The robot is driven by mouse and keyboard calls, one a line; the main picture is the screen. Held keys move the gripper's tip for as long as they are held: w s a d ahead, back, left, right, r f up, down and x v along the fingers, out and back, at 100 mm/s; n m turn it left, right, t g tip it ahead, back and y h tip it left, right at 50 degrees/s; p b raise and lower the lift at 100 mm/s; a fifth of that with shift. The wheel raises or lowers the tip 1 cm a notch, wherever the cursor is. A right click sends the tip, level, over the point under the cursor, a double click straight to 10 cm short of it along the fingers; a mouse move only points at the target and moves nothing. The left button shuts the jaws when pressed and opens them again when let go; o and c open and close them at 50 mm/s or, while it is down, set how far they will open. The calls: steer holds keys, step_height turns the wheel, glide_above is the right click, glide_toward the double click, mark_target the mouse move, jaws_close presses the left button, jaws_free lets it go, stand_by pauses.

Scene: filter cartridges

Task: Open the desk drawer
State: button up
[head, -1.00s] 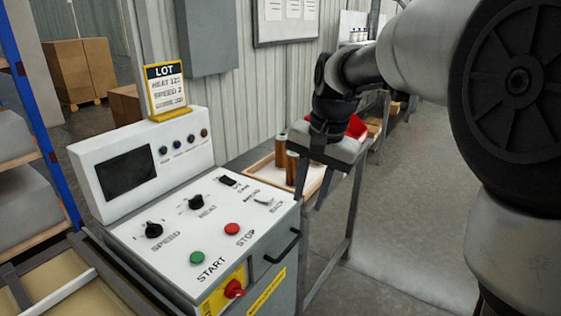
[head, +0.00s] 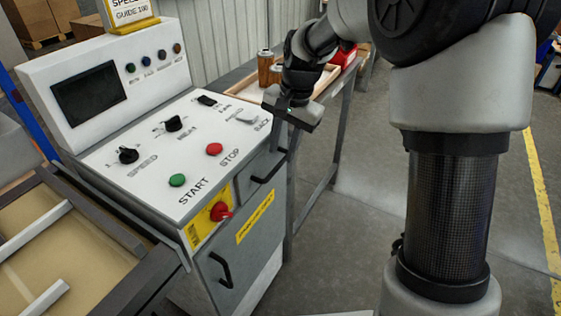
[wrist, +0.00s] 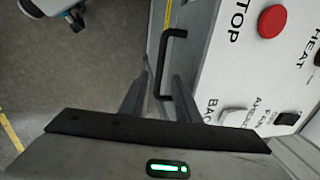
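The desk drawer (head: 261,161) is a grey front at the upper right of the control desk's front side, with a black bar handle (head: 270,170). It looks shut. My gripper (head: 277,143) points down just above the handle in the head view, and its fingertips are partly hard to make out there. In the wrist view, my gripper's two fingers (wrist: 160,76) stand apart with nothing held. The handle (wrist: 176,33) shows beyond them, its near end between the fingers in the picture; I cannot tell whether they touch it.
The white control panel (head: 150,150) carries knobs, green and red buttons and switches. Below are a red knob (head: 220,211) on a yellow plate and a lower door with its own black handle (head: 222,270). A bench with a tray (head: 240,75) stands behind. Floor at right is open.

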mark_target(279, 164)
steer(key=shift+w+a+f+b, duration=0.15)
steer(key=shift+f+b, duration=0.05)
steer(key=shift+f, duration=0.8)
steer(key=shift+w+a+f+b, duration=0.1)
steer(key=shift+a+f+b, duration=0.05)
steer(key=shift+f, duration=0.8)
jaws_close()
